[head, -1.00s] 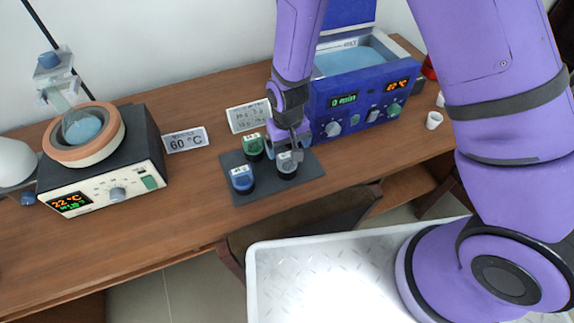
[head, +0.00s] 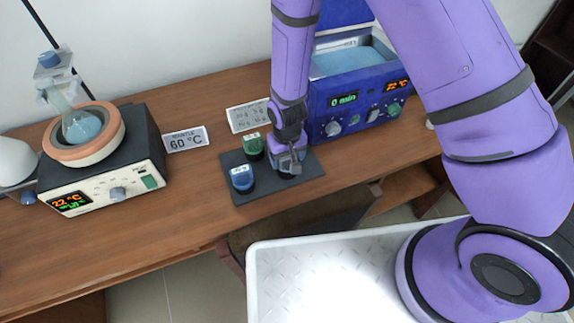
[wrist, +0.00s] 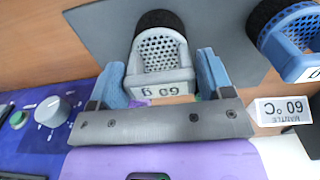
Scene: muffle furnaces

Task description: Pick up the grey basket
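The grey basket (wrist: 160,55) has a perforated side, a dark round base and a label reading 60 g, and it sits between my fingers in the wrist view. My gripper (wrist: 162,65) straddles it with one blue-grey finger on each side, close to its walls. The fingers are spread; I cannot make out a firm grip. In the head view my gripper (head: 287,163) is down over the right part of the dark mat (head: 300,186) and hides most of the grey basket.
A blue basket (head: 242,178) and a green basket (head: 252,146) stand close by on the mat. A blue water bath (head: 352,108) is behind to the right. A heating mantle with a flask (head: 85,130) is at left. Small signs (head: 186,139) stand behind. Bare wood lies left of the mat.

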